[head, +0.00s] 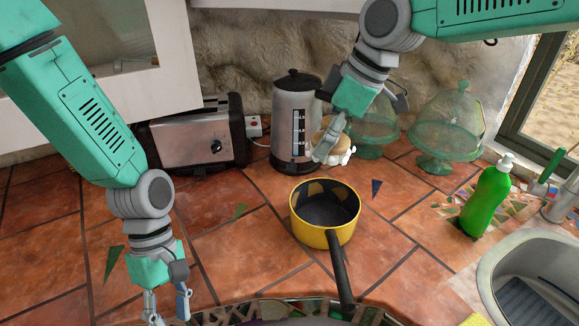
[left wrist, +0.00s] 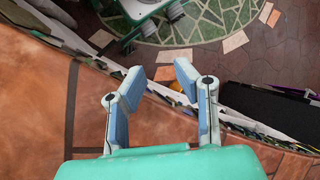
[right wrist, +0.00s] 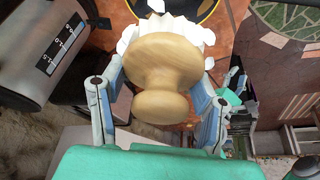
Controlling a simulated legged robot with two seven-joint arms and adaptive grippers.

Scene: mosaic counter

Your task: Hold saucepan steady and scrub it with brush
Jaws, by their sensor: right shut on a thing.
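The yellow saucepan (head: 312,232) stands upright on the tiled counter, its dark handle (head: 340,270) pointing to the front edge. My right gripper (head: 326,150) is shut on the round wooden brush (right wrist: 165,65), above and behind the saucepan, apart from it. The brush's pale bristles (head: 343,150) show in the head view, and the pan's yellow rim (right wrist: 210,12) shows at the top of the right wrist view. My left gripper (head: 168,306) is open and empty near the counter's front edge, left of the handle. It also shows open in the left wrist view (left wrist: 160,82).
A toaster (head: 195,140) and a steel kettle (head: 293,125) stand at the back. Green glass domes (head: 452,120) are back right. A green soap bottle (head: 487,200) and a sink (head: 535,275) are at right. Tiles left of the pan are clear.

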